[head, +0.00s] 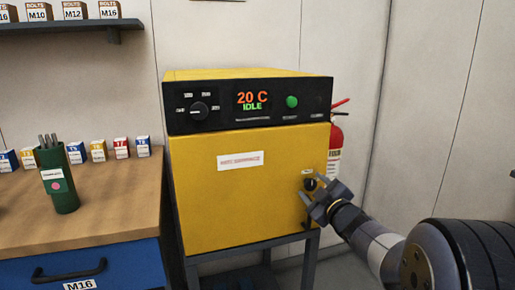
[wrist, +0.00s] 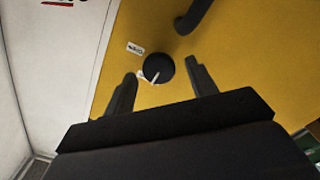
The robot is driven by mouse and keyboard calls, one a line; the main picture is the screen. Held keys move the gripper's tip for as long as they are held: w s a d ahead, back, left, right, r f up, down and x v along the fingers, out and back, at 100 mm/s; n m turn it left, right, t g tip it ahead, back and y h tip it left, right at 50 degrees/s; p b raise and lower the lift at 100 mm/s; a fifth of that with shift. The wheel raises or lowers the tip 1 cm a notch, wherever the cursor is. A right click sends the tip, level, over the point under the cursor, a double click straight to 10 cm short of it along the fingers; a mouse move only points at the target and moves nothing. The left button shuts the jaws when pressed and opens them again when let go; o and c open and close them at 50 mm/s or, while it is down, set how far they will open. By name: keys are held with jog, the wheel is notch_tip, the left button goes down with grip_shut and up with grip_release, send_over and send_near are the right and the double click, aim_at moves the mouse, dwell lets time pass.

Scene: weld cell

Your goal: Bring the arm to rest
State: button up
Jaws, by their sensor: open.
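My gripper (head: 318,193) is in front of the yellow oven's door, at its right side, by a small black knob (head: 309,184). In the wrist view the two fingers of my gripper (wrist: 162,88) are spread apart, with the black knob (wrist: 158,68) between or just beyond their tips. I cannot tell whether they touch it. The knob has a white pointer line and a small label beside it. My arm reaches in from the lower right. The yellow oven (head: 215,200) has its door shut, and its display (head: 252,100) reads 20 C and IDLE.
A black door handle (wrist: 195,15) is close by the knob. A red fire extinguisher (head: 335,140) stands behind the oven's right side. At left, a wooden bench (head: 115,205) bears a green rod holder (head: 57,180) and several small boxes. Wall space at right looks clear.

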jog(key=m+p, duration=0.3)
jog(key=m, duration=0.1)
jog(key=shift+r, duration=0.25)
jog(key=m+p, duration=0.3)
jog(key=shift+d+m+p, duration=0.15)
jog(key=shift+m+p, duration=0.15)
jog(key=shift+m, duration=0.1)
jog(key=shift+m+p, duration=0.4)
jog(key=shift+s+d+f+m, duration=0.1)
jog(key=shift+s+f+m, duration=0.05)
jog(key=shift+m, duration=0.15)
jog(key=shift+v, duration=1.4)
